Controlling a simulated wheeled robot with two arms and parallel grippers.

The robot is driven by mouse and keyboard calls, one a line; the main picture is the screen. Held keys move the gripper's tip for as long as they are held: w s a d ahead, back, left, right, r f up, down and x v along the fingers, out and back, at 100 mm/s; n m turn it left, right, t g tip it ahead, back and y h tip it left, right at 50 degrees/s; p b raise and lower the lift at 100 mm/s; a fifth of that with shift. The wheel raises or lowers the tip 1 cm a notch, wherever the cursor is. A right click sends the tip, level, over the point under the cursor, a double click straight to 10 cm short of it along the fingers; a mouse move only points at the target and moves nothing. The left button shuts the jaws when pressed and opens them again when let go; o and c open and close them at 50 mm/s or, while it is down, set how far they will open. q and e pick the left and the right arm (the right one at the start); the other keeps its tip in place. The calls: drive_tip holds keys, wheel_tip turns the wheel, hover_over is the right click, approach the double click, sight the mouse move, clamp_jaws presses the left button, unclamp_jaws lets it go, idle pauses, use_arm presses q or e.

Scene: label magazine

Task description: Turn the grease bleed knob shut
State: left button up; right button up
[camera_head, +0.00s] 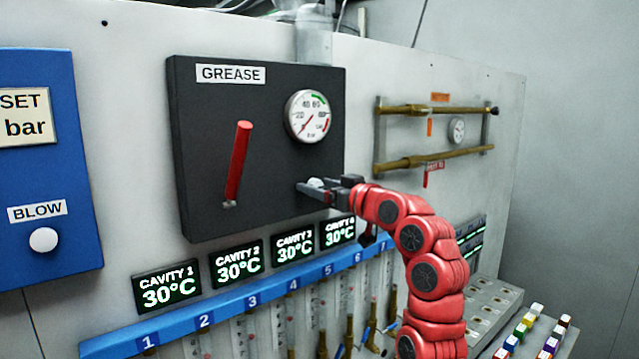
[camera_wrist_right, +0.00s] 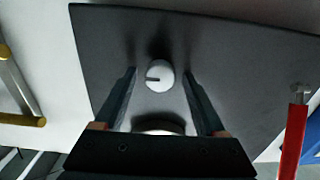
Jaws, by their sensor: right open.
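The grease bleed knob (camera_wrist_right: 159,76) is a small white round knob with a dark pointer line, on the dark grey GREASE panel (camera_head: 200,130). In the right wrist view its line points to the left. In the head view the knob (camera_head: 316,183) is partly hidden by my right gripper (camera_head: 308,188). The right gripper is open, with one finger on each side of the knob in the wrist view (camera_wrist_right: 160,80). Gaps show between the knob and both fingers, and the fingers do not visibly touch it. My left gripper is in neither view.
A red lever (camera_head: 238,160) and a round pressure gauge (camera_head: 310,116) are on the same panel. Cavity displays (camera_head: 238,264) and a blue numbered rail (camera_head: 220,313) lie below. Brass pipes (camera_head: 433,109) are at the right. A blue BLOW panel (camera_head: 45,160) is at the left.

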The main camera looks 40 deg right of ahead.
clamp_jaws()
idle(0.3)
drive_tip(key=shift+a+f+n+b, duration=0.15)
drive_tip(key=shift+n+b, duration=2.8)
drive_tip(key=shift+n, duration=1.55)
drive_tip(key=shift+a+f+n+b, duration=0.1)
drive_tip(key=shift+n+b, duration=2.8)
drive_tip(key=shift+n, duration=1.6)
drive_tip(key=shift+d, duration=0.1)
